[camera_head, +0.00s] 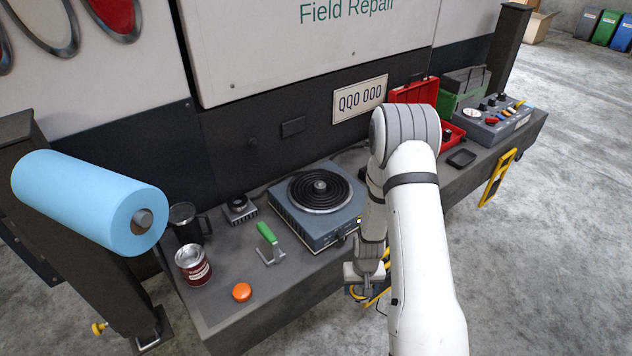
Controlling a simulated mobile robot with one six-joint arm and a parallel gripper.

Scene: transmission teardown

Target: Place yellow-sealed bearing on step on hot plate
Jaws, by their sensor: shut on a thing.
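The hot plate (345,219) is a blue-grey box on the bench with a black coiled top and a small silver hub (320,187) at its centre. My gripper (358,289) is low in front of the bench's front edge, to the right of and below the hot plate, and apart from it. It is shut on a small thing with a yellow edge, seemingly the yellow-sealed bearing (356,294). My wrist and arm hide most of it, and yellow bars behind make its outline hard to tell.
On the bench are a green-handled tool (267,234), an orange disc (242,292), a can (193,266), a dark mug (188,223) and a small black-ringed block (239,209). A red case (414,92) and a control box (494,122) stand right.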

